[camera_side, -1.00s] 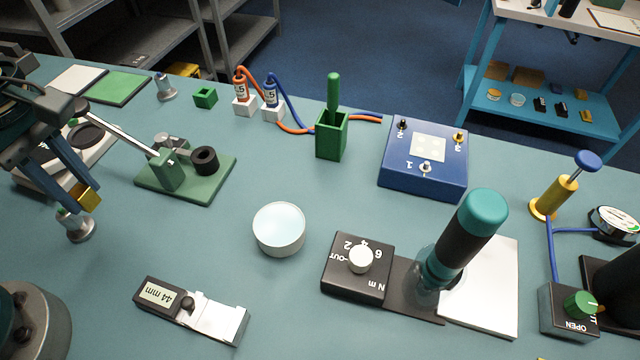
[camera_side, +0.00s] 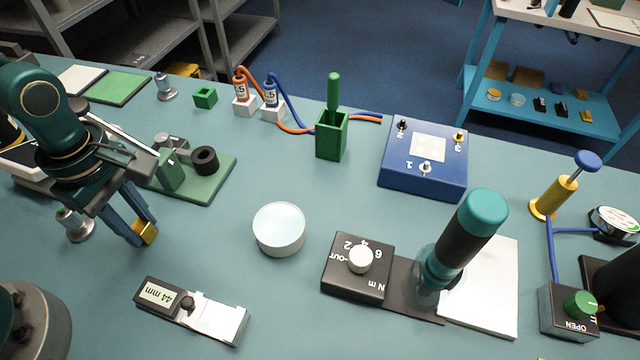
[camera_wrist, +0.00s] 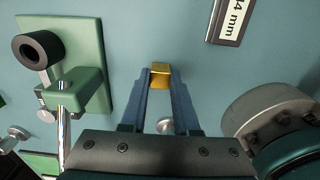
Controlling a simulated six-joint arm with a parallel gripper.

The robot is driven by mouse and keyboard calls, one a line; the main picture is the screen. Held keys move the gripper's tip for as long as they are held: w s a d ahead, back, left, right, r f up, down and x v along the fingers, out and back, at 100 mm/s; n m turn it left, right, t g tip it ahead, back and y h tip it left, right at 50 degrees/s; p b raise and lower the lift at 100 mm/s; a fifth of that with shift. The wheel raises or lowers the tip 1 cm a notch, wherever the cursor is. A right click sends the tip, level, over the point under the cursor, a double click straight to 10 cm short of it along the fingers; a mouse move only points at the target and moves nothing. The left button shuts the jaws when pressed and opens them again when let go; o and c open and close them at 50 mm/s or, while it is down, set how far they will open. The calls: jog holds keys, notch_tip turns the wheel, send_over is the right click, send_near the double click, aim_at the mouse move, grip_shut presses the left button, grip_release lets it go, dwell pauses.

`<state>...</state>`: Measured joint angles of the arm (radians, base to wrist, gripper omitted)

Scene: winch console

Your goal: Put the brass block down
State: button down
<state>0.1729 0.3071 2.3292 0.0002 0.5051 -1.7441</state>
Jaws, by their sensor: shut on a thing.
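The brass block (camera_side: 149,231) is a small gold-coloured cube between the blue fingertips of my gripper (camera_side: 142,234) in the side view. My gripper is shut on it, fingers pointing down, between the green lever fixture and the caliper-like gauge. In the wrist view the brass block (camera_wrist: 160,74) sits at the ends of the two blue fingers, with the teal bench behind it. Whether the block touches the bench or hangs just above it, I cannot tell.
A green lever fixture (camera_side: 213,184) stands behind my gripper. A silver post (camera_side: 74,226) stands to its left. A gauge reading 44 mm (camera_side: 213,318) lies in front, and a round white dish (camera_side: 279,230) stands to the right. Bare bench lies between them.

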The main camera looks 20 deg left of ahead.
aim_at(139, 226)
jog(key=c, duration=0.7)
grip_release()
jog(key=shift+f, duration=0.1)
jog(key=shift+o, duration=0.2)
jog(key=s+a+r+m+t, duration=0.1)
jog(key=s+r+m+t, duration=0.1)
jog(key=r+m, duration=0.5)
jog(key=s+a+r+m+t, duration=0.1)
jog(key=a+r+m+t, duration=0.1)
jog(key=r+m, duration=0.5)
jog(key=m+t, duration=0.1)
jog(key=m, duration=0.3)
jog(key=shift+s+a+r+t, duration=0.25)
jog(key=shift+s+r+t, duration=0.05)
jog(key=shift+s+r, duration=0.05)
